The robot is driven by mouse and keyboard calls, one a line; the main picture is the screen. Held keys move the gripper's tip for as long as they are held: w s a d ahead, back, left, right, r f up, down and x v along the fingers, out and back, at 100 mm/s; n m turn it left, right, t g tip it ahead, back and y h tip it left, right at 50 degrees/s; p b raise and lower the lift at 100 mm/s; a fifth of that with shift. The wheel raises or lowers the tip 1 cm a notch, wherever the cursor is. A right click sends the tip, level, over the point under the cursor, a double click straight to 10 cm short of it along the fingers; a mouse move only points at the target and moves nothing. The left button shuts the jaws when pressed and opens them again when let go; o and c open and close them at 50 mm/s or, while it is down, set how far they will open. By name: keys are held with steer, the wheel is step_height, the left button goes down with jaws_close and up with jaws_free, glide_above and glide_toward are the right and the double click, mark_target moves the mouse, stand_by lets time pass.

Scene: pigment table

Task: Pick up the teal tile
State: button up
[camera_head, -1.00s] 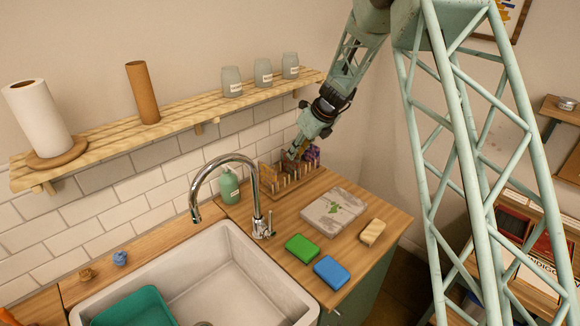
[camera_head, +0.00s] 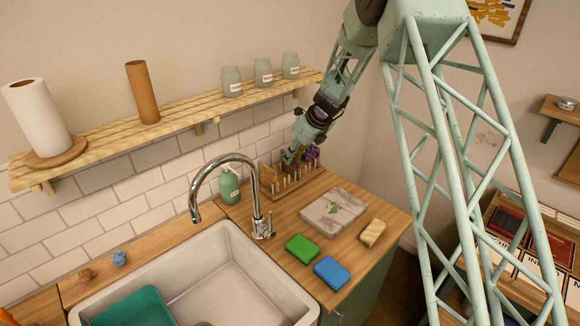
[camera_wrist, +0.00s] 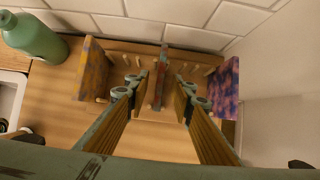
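My gripper (camera_head: 289,161) reaches down over the wooden peg rack (camera_head: 290,189) at the back of the counter. In the wrist view its fingers (camera_wrist: 161,78) are open, one on each side of a thin upright tile (camera_wrist: 161,62). That tile is seen edge-on, with teal and reddish patches. It is likely the teal tile, and there seem to be narrow gaps beside it. In the head view my gripper hides it.
An orange-purple tile (camera_wrist: 92,70) stands left in the rack and a purple-pink tile (camera_wrist: 223,88) right, close to the wall. A green bottle (camera_head: 229,186), faucet (camera_head: 258,205), stone slab (camera_head: 334,208) and sponges (camera_head: 331,272) are nearby.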

mark_target(290, 165)
steer(key=shift+x, duration=1.7)
steer(key=shift+r, duration=0.1)
steer(key=shift+c, duration=0.4)
jaws_close()
